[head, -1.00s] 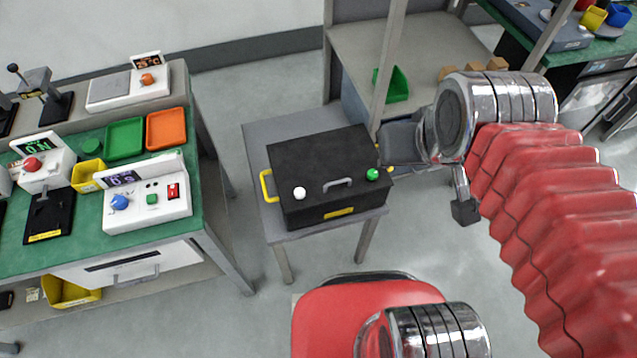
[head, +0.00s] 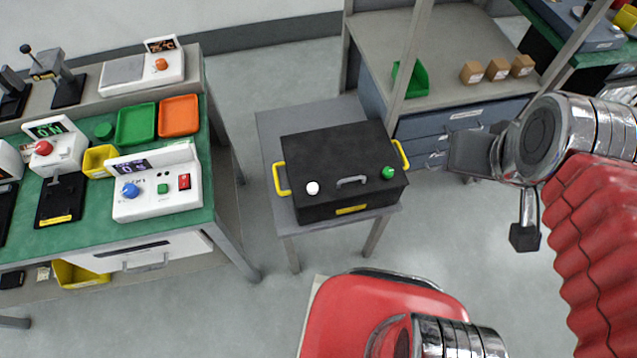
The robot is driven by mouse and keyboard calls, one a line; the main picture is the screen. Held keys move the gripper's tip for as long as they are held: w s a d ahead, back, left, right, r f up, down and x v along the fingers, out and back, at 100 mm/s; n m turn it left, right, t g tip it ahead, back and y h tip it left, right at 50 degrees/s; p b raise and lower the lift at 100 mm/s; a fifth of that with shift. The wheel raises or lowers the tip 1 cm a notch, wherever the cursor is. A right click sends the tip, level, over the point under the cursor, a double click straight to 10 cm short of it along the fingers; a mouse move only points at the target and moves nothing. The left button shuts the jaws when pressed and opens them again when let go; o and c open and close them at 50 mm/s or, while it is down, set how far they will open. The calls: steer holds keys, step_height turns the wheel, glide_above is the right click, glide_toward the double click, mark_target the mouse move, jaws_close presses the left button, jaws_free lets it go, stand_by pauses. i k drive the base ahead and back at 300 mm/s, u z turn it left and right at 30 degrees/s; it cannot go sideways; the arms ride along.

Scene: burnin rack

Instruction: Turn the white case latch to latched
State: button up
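A black case (head: 340,162) with yellow side handles sits on a small grey table. The white latch (head: 313,188) is a round knob at the left of its front top edge. A green knob (head: 388,173) sits at the right of that edge, with a grey handle (head: 352,181) between them. I cannot tell the white latch's turn position from here. The end of my arm (head: 500,150) is to the right of the case, apart from it. My gripper's fingertips cannot be made out clearly.
A green-topped bench (head: 222,150) with instruments and trays stands on the left. A grey shelf unit (head: 450,50) with a green bin (head: 411,78) and small boxes stands behind the case at right. Its upright post (head: 410,60) rises close behind the case. Floor is clear left of the table.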

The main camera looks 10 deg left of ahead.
mark_target(313, 188)
steer(key=z, duration=0.05)
steer(key=k, duration=1.1)
steer(key=u, duration=1.4)
steer(key=i, duration=1)
steer(key=u, duration=0.05)
